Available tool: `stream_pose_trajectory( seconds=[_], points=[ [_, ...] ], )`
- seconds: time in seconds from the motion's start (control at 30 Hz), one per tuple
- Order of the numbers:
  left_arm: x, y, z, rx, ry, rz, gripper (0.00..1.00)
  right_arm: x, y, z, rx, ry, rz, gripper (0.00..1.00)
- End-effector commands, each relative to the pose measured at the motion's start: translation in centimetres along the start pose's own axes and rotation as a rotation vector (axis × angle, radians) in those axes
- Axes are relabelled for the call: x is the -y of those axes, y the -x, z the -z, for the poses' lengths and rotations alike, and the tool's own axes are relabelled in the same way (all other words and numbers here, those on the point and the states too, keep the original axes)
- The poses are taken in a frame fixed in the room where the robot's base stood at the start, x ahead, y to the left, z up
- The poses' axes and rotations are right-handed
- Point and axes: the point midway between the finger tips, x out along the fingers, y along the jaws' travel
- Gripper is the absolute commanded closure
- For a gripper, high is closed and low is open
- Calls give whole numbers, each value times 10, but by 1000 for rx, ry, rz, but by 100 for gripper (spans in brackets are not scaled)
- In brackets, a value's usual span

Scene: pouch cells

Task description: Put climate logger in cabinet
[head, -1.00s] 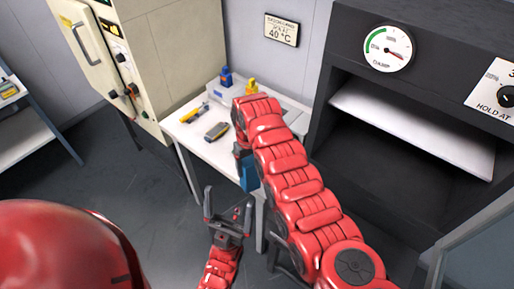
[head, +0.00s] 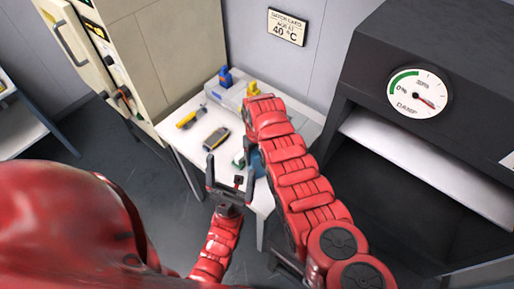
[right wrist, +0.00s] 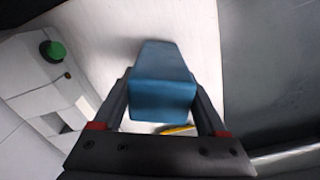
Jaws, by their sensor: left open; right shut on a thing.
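My right gripper (right wrist: 163,92) is shut on a blue block-shaped thing (right wrist: 162,100) in the right wrist view. In the head view my right arm hides most of it; a bit of blue (head: 257,163) shows beside the forearm at the table's right side. I cannot tell whether this is the climate logger. A dark grey and yellow handheld device (head: 216,139) lies on the white table. The dark cabinet (head: 440,60) at right has an open front with a pale shelf (head: 425,165) inside. My left gripper (head: 230,175) is open and empty near the table's front edge.
A gauge (head: 419,93) is on the cabinet front. A beige cabinet (head: 150,50) stands at left. A 40 °C card (head: 287,27) hangs on the wall.

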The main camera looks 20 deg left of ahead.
Motion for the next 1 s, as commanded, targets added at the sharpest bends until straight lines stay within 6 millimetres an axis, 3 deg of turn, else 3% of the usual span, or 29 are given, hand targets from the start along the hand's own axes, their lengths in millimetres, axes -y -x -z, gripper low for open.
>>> stream_pose_trajectory(
  seconds=[0.4, 0.43, 0.57, 1.0],
  points=[
    [0, 5, -1, 0, 0, 0, 3, 0, -8, 0, -3, 0, 0, 90],
    [0, 5, -1, 0, 0, 0, 3, 0, -7, 0, -3, 0, 0, 24],
    [0, 4, -1, 0, 0, 0, 3, 0, -6, 0, -3, 0, -1, 0],
    [0, 1, 0, 0, 0, 0, 3, 0, 4, 2, -7, 0, -2, 0]
  ],
)
